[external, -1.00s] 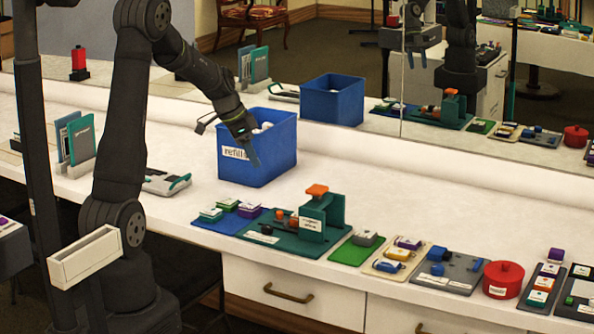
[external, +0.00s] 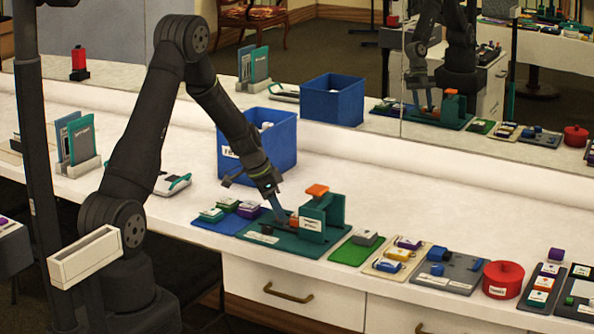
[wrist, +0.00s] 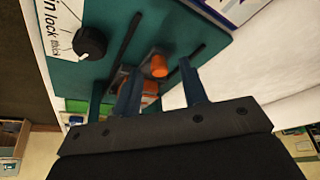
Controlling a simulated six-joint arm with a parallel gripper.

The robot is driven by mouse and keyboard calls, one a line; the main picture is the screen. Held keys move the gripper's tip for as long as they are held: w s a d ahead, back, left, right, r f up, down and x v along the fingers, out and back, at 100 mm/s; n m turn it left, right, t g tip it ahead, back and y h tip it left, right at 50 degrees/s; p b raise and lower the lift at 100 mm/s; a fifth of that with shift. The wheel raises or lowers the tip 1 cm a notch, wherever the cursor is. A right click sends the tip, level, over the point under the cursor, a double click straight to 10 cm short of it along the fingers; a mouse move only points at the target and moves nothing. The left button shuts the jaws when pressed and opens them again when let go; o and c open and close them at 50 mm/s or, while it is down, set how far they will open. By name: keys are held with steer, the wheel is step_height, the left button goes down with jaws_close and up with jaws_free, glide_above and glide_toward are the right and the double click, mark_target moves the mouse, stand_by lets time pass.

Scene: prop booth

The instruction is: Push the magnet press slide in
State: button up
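The magnet press is a teal stand (external: 333,208) with an orange top (external: 317,190) and a white label, on a teal board (external: 262,238). Orange parts (external: 293,222) sit low beside the stand, partly covered by my fingers. In the wrist view the board (wrist: 190,30) has dark slots, a black knob (wrist: 90,43), a round orange knob (wrist: 159,66) and another orange piece (wrist: 150,88). I cannot tell for certain which one is the slide. My gripper (external: 280,216) is low over the board, left of the stand. Its fingers (wrist: 160,88) are apart, with the orange parts seen between them.
A blue bin (external: 257,150) stands behind my gripper. A blue mat (external: 222,222) with small blocks lies left of the board, and a green mat (external: 352,250) lies right. More trays and a red pot (external: 503,279) follow to the right.

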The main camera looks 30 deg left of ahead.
mark_target(294, 214)
steer(key=shift+d+f, duration=0.1)
steer(key=shift+f, duration=0.15)
jaws_close()
steer(key=shift+d, duration=2.4)
jaws_free()
steer(key=v, duration=1.7)
steer(key=shift+r, duration=0.2)
